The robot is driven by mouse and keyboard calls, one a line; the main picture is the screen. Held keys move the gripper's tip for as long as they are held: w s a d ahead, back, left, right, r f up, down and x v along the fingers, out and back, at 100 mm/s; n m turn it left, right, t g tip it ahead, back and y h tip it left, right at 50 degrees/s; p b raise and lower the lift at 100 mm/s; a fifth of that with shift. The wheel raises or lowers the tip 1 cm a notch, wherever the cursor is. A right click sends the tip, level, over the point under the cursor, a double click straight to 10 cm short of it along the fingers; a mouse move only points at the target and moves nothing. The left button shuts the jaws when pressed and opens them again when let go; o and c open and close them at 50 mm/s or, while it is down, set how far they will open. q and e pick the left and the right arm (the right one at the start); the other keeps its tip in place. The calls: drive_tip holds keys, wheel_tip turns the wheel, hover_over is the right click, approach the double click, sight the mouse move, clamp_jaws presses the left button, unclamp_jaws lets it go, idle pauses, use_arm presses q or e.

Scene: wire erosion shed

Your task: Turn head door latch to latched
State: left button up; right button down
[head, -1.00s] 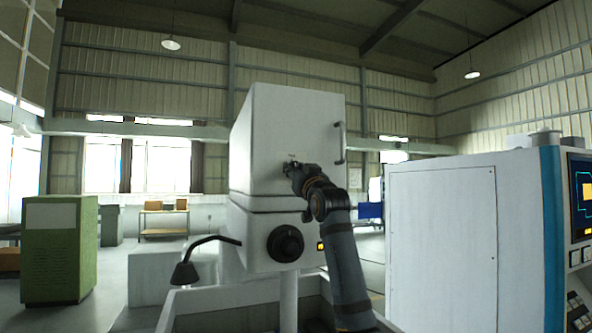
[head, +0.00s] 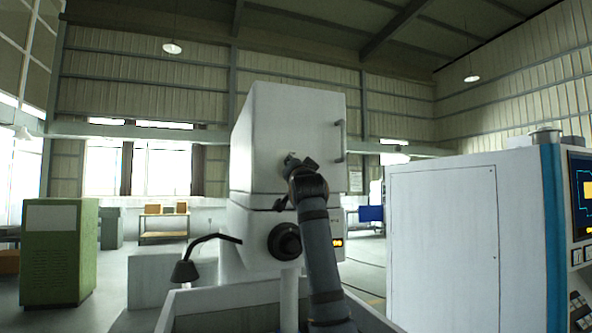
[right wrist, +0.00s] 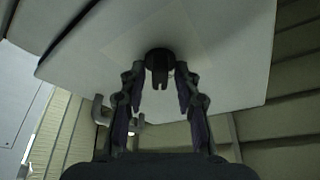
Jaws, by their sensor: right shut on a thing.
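The white head housing (head: 275,115) with its door stands in the middle of the head view. A bar handle (head: 342,141) is on the right of its face. The dark head door latch (right wrist: 158,62) shows in the right wrist view as a round hub with a short forked tab between my fingers. In the head view the latch is mostly hidden by my right gripper (head: 292,160). That gripper is shut on the latch, its fingers on either side of it. I cannot tell the latch's exact angle. My left gripper is not in view.
Below the head are a black round knob (head: 285,242) and an orange-lit display (head: 338,242). A black bent arm with a cone-shaped end (head: 186,271) reaches out left. A large white cabinet (head: 440,235) stands close on the right, a green cabinet (head: 62,250) at the far left.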

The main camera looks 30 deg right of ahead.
drive_tip(key=shift+r+m+g+h+p, duration=0.15)
drive_tip(key=shift+m+g+p, duration=0.55)
drive_tip(key=shift+m, duration=1.35)
drive_tip(key=shift+f+m+g+h+p, duration=0.1)
drive_tip(key=shift+m+g+p, duration=0.65)
drive_tip(key=shift+m, duration=1.25)
drive_tip(key=shift+r+m+g+h+p, duration=0.15)
drive_tip(key=shift+m+g+p, duration=0.55)
drive_tip(key=shift+m, duration=1.35)
drive_tip(key=shift+f, duration=0.1)
drive_tip(key=shift+g, duration=0.25)
drive_tip(key=c, duration=1.3)
unclamp_jaws()
drive_tip(key=shift+s, duration=0.1)
